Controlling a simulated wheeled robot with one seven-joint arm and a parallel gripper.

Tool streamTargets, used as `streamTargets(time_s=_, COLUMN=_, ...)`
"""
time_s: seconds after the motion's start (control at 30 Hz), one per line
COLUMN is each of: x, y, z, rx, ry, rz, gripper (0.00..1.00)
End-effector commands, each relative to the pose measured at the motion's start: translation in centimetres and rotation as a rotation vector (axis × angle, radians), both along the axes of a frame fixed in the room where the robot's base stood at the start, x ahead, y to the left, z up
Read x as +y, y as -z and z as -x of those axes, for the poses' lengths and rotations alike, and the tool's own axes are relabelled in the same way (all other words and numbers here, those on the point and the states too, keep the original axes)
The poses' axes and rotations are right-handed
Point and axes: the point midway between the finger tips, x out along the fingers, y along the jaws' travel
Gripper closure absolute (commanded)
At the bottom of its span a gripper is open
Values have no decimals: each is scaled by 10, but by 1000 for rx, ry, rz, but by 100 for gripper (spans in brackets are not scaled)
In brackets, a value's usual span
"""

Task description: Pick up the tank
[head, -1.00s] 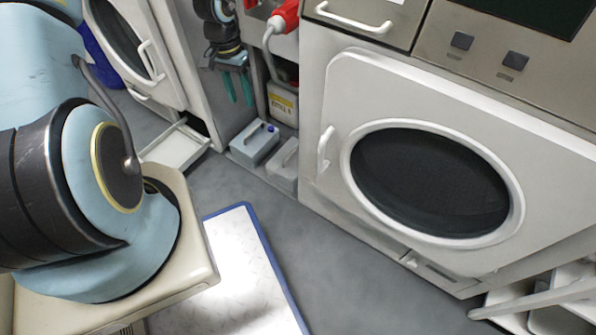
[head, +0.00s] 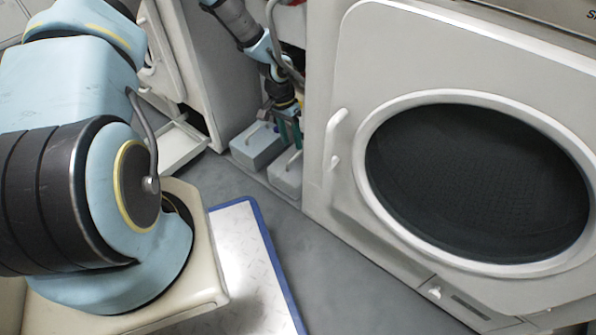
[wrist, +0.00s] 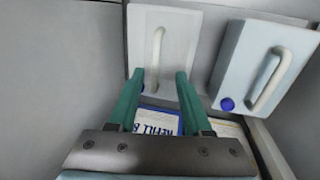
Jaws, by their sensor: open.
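Two box-shaped tanks with looped handles stand side by side on the floor in the gap between two machines. The bluish-grey tank (head: 257,151) is on the left in the head view; in the wrist view it is at right (wrist: 240,62), with a blue cap. The paler grey tank (head: 287,179) is beside it, and in the wrist view it is at upper middle (wrist: 180,38). My gripper (head: 289,132) is open and empty, green fingers pointing down above the tanks. In the wrist view its fingertips (wrist: 158,74) lie either side of the paler tank's handle line; contact cannot be told.
A large white machine (head: 330,215) with a round dark door stands close at right. Another white machine (head: 215,60) is at left, with a low open tray (head: 180,147) before it. A blue-bordered panel (head: 245,260) is in front. A lettered label (wrist: 158,122) shows behind my fingers.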

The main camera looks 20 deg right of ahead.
Motion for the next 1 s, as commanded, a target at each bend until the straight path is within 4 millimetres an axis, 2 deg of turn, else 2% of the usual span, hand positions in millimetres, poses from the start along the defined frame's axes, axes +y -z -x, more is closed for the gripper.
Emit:
streamTargets(time_s=0.2, x=-7, y=31, z=11, rx=3, ry=1, rz=1, gripper=50)
streamTargets(time_s=0.33, x=-8, y=44, z=13, rx=1, ry=0, rz=0, gripper=50)
streamTargets(time_s=0.67, x=-9, y=47, z=14, rx=0, ry=0, rz=0, gripper=50)
streamTargets(time_s=1.0, x=-9, y=47, z=14, rx=0, ry=0, rz=0, gripper=89)
